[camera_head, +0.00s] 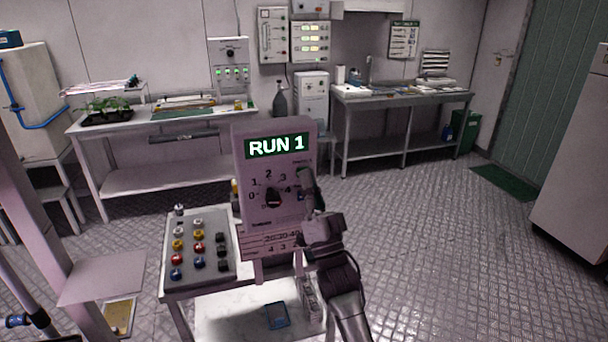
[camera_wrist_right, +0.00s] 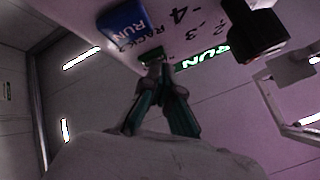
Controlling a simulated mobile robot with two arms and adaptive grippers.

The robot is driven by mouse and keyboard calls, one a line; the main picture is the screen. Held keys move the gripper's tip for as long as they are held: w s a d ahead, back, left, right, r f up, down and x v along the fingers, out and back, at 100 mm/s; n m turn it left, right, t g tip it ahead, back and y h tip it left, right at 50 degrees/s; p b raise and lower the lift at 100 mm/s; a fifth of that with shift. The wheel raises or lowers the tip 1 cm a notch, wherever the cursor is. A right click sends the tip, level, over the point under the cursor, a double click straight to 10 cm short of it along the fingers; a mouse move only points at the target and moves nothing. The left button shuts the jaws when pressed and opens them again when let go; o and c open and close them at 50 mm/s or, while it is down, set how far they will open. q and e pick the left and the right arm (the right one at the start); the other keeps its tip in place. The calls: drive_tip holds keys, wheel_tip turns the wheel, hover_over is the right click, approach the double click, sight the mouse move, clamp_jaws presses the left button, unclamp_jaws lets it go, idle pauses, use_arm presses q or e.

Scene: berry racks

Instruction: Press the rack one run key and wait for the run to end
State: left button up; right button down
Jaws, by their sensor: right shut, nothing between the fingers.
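The pink control panel (camera_head: 240,160) stands upright on a small cart, its display (camera_head: 277,145) lit green with "RUN 1". Below is a black dial knob (camera_head: 272,198) with numbers around it; it also shows in the wrist view (camera_wrist_right: 258,32). My right gripper (camera_head: 306,178) is shut and empty at the panel's right side. In the wrist view its fingertips (camera_wrist_right: 155,66) are at a green key (camera_wrist_right: 151,54), mostly hidden; I cannot tell whether they touch. A blue key marked "RUN" (camera_wrist_right: 124,25) is beside it, near "RACK" lettering. My left gripper is out of view.
The cart top (camera_head: 170,283) holds several coloured knobs left of the panel. A blue-framed item (camera_head: 277,315) lies on its lower shelf. Benches (camera_head: 130,178) and (camera_head: 400,97) stand along the back wall.

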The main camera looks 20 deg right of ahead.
drive_tip(key=shift+s, duration=0.1)
idle(0.4)
drive_tip(key=shift+s+p, duration=0.45)
drive_tip(key=shift+s, duration=0.3)
drive_tip(key=shift+s, duration=0.1)
drive_tip(key=s+p, duration=0.2)
drive_tip(key=s, duration=0.2)
drive_tip(key=shift+s+d, duration=0.1)
drive_tip(key=shift+s, duration=0.3)
